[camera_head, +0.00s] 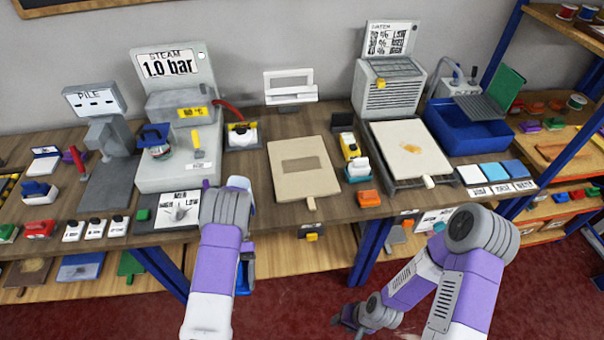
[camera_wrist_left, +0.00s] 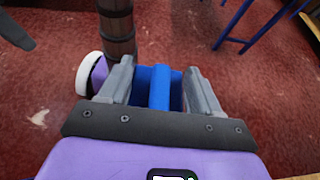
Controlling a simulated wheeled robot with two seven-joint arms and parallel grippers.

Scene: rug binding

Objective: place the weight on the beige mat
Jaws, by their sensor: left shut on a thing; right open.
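The beige mat (camera_head: 287,186) lies flat on the bench near its front edge, with a darker rectangle in its middle and a small tab at the front. My left gripper (camera_wrist_left: 160,88) is shut on a blue weight (camera_wrist_left: 160,78), a block with a rounded bar between the fingers. In the head view, a blue part (camera_head: 243,274) shows beside my left forearm, in front of the bench and below its top, apart from the mat; my arm hides most of it.
A cream sheet on a dark tray (camera_head: 392,182) lies right of the mat. Small coloured blocks, including an orange one (camera_head: 369,198), stand between them. The steam press (camera_head: 180,150) is to the left. A lower shelf (camera_head: 290,262) runs under the bench top.

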